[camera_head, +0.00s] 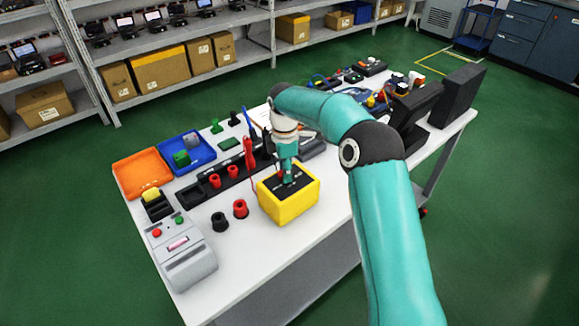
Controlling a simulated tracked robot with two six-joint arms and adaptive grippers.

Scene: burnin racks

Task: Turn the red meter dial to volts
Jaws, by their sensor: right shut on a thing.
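The meter is a yellow box (291,206) with a black top face, standing on the white table. Its red dial (281,178) shows only as a small bit of red between the fingers. My right gripper (286,177) reaches straight down onto the black face and is shut on the dial. The dial's pointer and the markings around it are hidden or too small to read. My left gripper is not in view.
Red and black round parts (240,209) stand left of the meter. A black rack (226,178), an orange tray (142,170), a blue tray (186,151) and a grey device (184,254) lie further left. Black monitors (457,95) stand at the right. The table's front strip is clear.

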